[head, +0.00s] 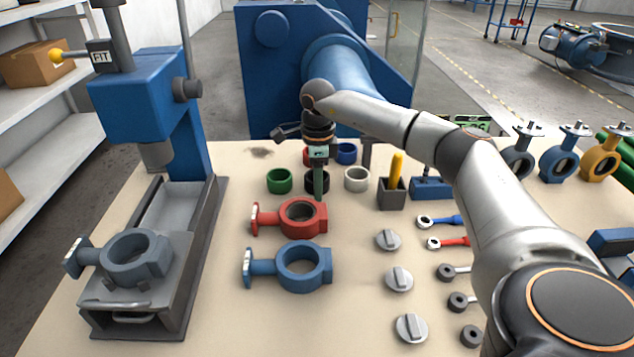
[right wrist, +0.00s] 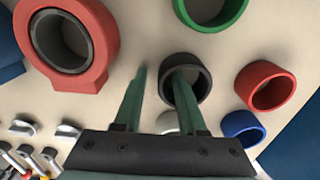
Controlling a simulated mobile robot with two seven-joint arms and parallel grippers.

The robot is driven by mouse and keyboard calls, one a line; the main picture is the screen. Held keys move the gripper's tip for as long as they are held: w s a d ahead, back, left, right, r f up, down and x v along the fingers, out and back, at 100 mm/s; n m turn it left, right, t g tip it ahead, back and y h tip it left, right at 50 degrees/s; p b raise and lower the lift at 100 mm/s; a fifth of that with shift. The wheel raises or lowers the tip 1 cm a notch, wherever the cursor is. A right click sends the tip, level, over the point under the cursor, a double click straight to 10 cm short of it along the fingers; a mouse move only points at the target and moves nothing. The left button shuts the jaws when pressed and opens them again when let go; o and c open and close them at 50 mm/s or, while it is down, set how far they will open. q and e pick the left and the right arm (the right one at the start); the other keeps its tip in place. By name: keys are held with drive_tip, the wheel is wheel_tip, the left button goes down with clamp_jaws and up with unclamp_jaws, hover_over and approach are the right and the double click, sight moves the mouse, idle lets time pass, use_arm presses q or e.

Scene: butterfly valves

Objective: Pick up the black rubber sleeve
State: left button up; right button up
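The black rubber sleeve (head: 325,183) stands on the table behind the red valve body, between a green and a white sleeve. It also shows in the right wrist view (right wrist: 206,80) as a short upright ring. My right gripper (head: 318,192) points down at the sleeve and partly hides it in the head view. My left gripper is not in view.
Close by are the green sleeve (head: 279,181), white sleeve (head: 357,179), blue sleeve (head: 346,153) and a red sleeve (right wrist: 267,86). A red valve body (head: 290,218) and a blue one (head: 291,267) lie in front. A press (head: 139,100) stands left.

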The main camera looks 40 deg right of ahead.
clamp_jaws()
idle(0.4)
drive_tip(key=shift+r, duration=0.2)
